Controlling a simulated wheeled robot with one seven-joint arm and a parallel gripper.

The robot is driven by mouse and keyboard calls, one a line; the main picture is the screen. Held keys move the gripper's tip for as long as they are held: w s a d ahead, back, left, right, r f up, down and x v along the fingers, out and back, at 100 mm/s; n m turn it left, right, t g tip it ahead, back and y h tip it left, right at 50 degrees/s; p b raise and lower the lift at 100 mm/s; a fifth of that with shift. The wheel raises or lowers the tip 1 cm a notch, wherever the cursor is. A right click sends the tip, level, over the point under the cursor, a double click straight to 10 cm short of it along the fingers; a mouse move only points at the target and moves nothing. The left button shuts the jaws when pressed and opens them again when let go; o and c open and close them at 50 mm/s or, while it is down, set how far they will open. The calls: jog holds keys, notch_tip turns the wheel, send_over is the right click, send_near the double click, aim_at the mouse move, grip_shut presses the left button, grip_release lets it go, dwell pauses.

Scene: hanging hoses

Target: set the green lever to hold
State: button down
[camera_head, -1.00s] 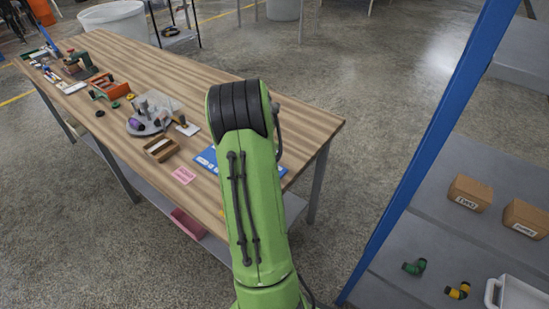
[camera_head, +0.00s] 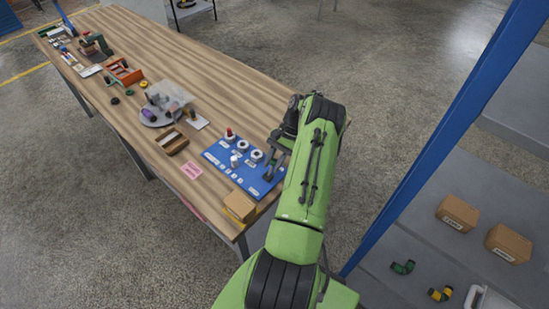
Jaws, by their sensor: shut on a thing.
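The blue control panel (camera_head: 222,160) lies on the right end of the wooden table. It carries a red knob, white round dials, a white knob and several small white labels, too small to read. My gripper (camera_head: 270,172) is low over the panel's right side, at the end of my green arm. It is shut on what seems to be the green lever. The lever itself is hidden by the fingers, so its position and the hold mark cannot be told.
A cardboard box (camera_head: 240,205) stands at the panel's front corner. A pink card (camera_head: 191,170) and a brown wooden box (camera_head: 171,143) lie to the left. A clear-covered round device (camera_head: 163,105) is behind them. A shelf with a blue post (camera_head: 440,140) stands at the right.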

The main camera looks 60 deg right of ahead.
jog(key=shift+d, duration=0.1)
dwell(0.3)
jog(key=c, duration=0.9)
grip_release()
jog(key=shift+f, duration=0.1)
jog(key=v, duration=0.7)
jog(key=shift+d, duration=0.3)
